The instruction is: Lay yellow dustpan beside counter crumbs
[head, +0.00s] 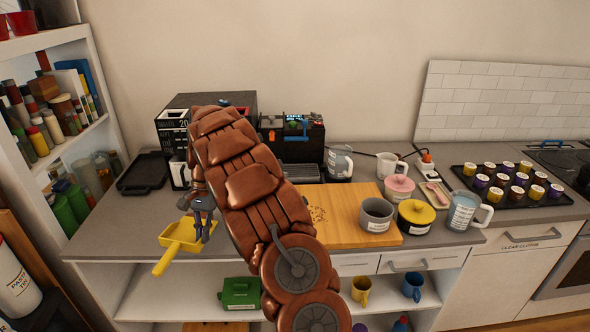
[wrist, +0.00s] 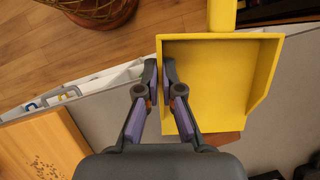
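The yellow dustpan (head: 182,236) is at the left front of the grey counter, its handle pointing out past the front edge. It also shows large in the wrist view (wrist: 220,80), open side toward my gripper's base. My gripper (head: 203,228) is at the pan's right side. In the wrist view my fingertips (wrist: 160,76) are close together with the pan's thin side wall between them, so they are shut on it. I cannot tell whether the pan touches the counter. Dark crumbs (head: 318,214) lie on the wooden board (head: 345,232), right of the dustpan; they also show in the wrist view (wrist: 42,168).
My arm covers part of the counter and board. A grey pot (head: 376,214), yellow pot (head: 415,216) and measuring jug (head: 463,212) stand at the right. A coffee machine (head: 292,138) and black tray (head: 145,173) are behind. Bare counter (head: 130,217) lies left of the dustpan.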

